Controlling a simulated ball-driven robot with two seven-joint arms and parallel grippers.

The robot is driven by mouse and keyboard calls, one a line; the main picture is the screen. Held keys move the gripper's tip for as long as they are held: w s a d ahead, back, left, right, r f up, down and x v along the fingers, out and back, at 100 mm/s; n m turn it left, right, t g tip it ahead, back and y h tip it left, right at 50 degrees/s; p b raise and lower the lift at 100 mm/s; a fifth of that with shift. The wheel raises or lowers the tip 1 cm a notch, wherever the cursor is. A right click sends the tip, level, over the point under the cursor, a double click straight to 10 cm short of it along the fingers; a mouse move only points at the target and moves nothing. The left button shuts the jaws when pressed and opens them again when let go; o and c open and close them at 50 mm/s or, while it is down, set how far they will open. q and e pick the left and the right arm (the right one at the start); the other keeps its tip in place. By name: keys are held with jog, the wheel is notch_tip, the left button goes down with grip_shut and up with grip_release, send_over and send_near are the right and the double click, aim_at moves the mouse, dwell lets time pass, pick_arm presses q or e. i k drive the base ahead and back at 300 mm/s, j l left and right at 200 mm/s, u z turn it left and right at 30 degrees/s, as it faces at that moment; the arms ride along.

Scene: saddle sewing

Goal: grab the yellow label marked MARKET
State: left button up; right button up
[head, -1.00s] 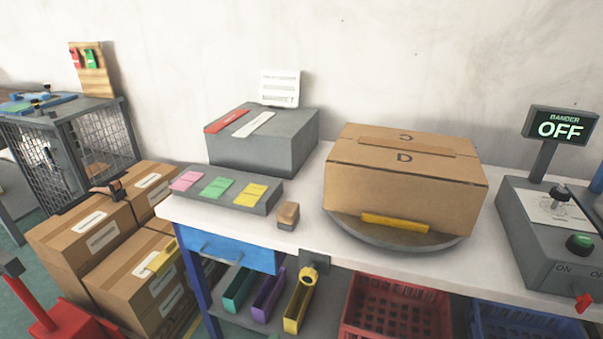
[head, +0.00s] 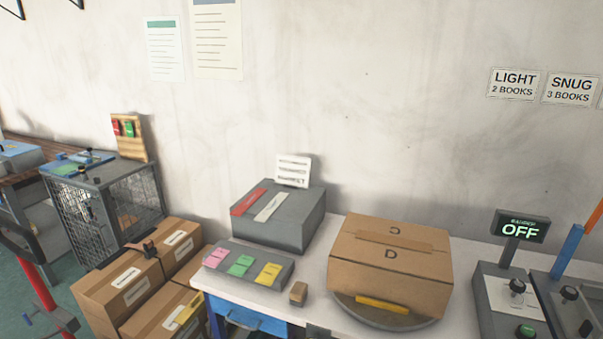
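Three labels lie in a row on a low grey holder (head: 258,285) on the white bench: a pink label (head: 215,257), a green label (head: 240,265) and a yellow label (head: 269,274) at the right end. The print on them is too small to read, so I cannot tell which word the yellow one bears. Another yellow piece (head: 188,308) shows on the stacked cartons at the left. Neither of my grippers shows in the head view.
A grey box (head: 292,232) with red and white strips stands behind the labels. A small brown block (head: 298,293) sits right of the holder. A large carton (head: 390,268) rests on a round turntable (head: 400,324). The bander display (head: 520,229) reads OFF.

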aim_at(269, 273)
jog(key=i+j+u, duration=0.2)
jog(key=i, duration=0.25)
jog(key=i+j+u, duration=0.2)
jog(key=i, duration=0.3)
jog(key=j, duration=0.1)
